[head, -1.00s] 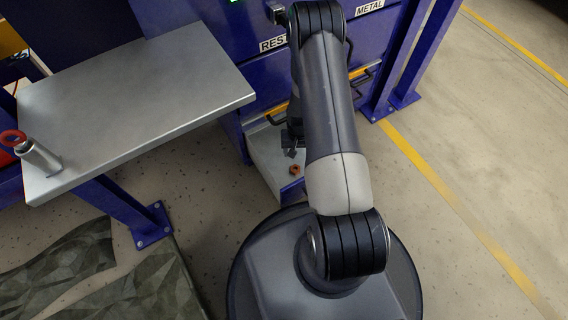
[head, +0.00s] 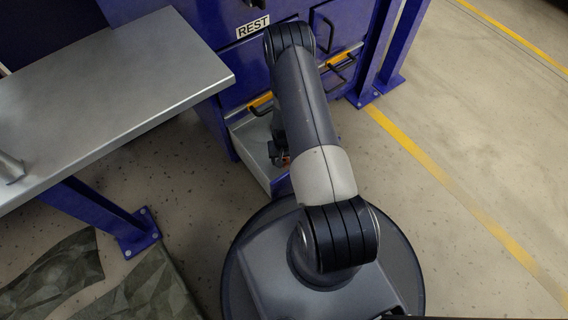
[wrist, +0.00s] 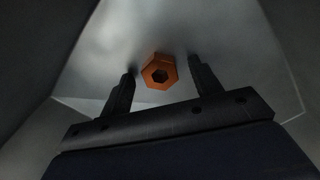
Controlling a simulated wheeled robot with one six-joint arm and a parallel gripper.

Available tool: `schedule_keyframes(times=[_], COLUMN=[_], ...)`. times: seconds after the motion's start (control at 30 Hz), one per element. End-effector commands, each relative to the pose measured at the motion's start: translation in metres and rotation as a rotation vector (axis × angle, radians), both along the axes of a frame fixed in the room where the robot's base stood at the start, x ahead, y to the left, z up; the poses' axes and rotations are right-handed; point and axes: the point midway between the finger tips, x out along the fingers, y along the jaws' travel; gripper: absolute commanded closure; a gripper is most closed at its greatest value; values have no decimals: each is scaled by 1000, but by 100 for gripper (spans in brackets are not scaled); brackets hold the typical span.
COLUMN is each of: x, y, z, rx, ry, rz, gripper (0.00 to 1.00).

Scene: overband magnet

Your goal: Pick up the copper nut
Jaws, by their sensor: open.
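The copper nut (wrist: 159,70) is an orange-brown hexagonal ring with a dark hole. In the wrist view it lies on the pale floor of an open drawer (wrist: 85,103), between and slightly beyond the tips of my gripper (wrist: 162,72). In the head view my gripper (head: 277,151) is low in the drawer, mostly hidden by my arm. Only a small orange patch shows there beside it.
The drawer (head: 250,150) juts from a blue cabinet labelled REST; its walls close in around my gripper. A grey steel table (head: 110,85) stands at left with a metal cylinder (head: 10,168) on it. Crumpled dark sheets lie on the floor at lower left. The floor at right is clear.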

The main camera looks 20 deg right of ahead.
Motion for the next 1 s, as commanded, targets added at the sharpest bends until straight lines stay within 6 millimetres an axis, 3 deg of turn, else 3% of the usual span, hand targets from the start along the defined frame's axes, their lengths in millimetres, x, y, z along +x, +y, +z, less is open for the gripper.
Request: schedule_keyframes(times=[0.23,0.83,1.0], x=[0,0,0], y=[0,0,0], z=[-3,-2,-2], rx=[0,0,0], ry=[-1,0,-1], rz=[0,0,0], gripper=[41,90,90])
